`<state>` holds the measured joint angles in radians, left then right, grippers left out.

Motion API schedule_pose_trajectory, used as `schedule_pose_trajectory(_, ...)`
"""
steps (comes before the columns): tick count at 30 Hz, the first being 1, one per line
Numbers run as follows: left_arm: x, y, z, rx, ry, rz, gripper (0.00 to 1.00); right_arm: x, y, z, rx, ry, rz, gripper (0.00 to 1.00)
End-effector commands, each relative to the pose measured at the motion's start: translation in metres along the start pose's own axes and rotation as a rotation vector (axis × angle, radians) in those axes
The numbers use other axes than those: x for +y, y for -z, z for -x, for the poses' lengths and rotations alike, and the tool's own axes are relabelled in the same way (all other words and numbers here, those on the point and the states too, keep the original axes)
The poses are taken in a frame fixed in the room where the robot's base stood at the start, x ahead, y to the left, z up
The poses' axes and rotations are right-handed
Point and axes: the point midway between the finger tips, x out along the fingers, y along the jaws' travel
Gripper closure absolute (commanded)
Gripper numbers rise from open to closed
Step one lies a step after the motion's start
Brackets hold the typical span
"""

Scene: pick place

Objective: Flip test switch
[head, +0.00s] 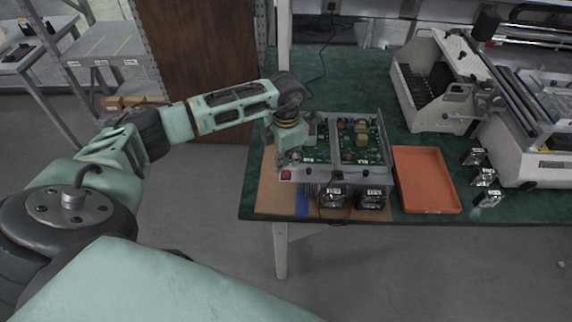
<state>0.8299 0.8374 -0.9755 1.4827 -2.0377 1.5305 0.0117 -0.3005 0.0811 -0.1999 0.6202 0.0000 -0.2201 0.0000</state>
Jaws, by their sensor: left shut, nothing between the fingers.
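A grey metal test unit (337,177) with open green circuit boards stands near the front edge of the green-topped table (258,185). A small red switch (286,175) sits at the left end of its front panel. My left arm reaches in from the left. My left gripper (284,160) points down at the unit's left front corner, just above the red switch. It is shut and empty. Whether its tips touch the unit or the switch, I cannot tell. It hides part of the unit's left side. My right gripper is not in view.
An orange tray (424,181) lies empty right of the unit. Small metal-and-black parts (484,177) stand beyond it. White machines (436,85) fill the back right. A brown mat (270,190) with a blue strip (302,202) lies under the unit. A shelf rack (105,50) stands at left.

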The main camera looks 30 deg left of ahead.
Motion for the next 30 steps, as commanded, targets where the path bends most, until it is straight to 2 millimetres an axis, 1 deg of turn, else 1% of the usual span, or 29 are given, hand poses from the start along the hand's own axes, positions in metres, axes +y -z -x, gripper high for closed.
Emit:
schedule_pose_trajectory(1,0.000,0.000,0.007,-0.001,0.000,0.000,1.00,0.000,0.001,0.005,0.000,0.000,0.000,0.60)
schedule_pose_trajectory(15,0.001,0.000,0.044,-0.001,-0.001,0.000,1.00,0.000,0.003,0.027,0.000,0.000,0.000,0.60)
schedule_pose_trajectory(30,0.000,0.000,0.044,-0.001,0.000,0.000,1.00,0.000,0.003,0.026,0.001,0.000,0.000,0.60)
